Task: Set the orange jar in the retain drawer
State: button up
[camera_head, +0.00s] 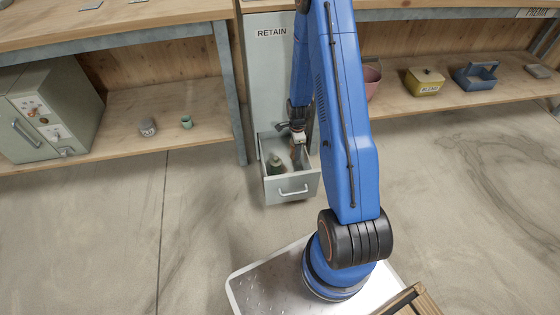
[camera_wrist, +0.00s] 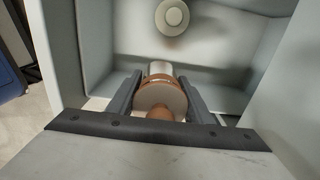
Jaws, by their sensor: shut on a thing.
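The retain drawer (camera_head: 292,189) is pulled open at the bottom of the grey cabinet marked RETAIN. My gripper (camera_head: 298,141) reaches down into it. In the wrist view my gripper (camera_wrist: 160,88) has its two dark fingers on either side of the orange jar (camera_wrist: 158,98) and is shut on it. The jar shows as a small orange-brown shape in the head view (camera_head: 296,155), inside the drawer opening. Whether its base touches the drawer floor cannot be told. A dark green jar (camera_head: 276,164) stands in the drawer, apart from the orange one.
The drawer walls stand close around my gripper. A grey jar (camera_head: 148,127) and a green cup (camera_head: 186,121) stand on the left shelf near a grey-green machine (camera_head: 50,108). A yellow box (camera_head: 425,82) and a blue carrier (camera_head: 475,76) sit on the right shelf.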

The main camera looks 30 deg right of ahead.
jog(key=f, duration=0.3)
jog(key=shift+w, duration=0.35)
jog(key=shift+f, duration=4.7)
jog(key=shift+f, duration=0.15)
jog(key=o, duration=1.2)
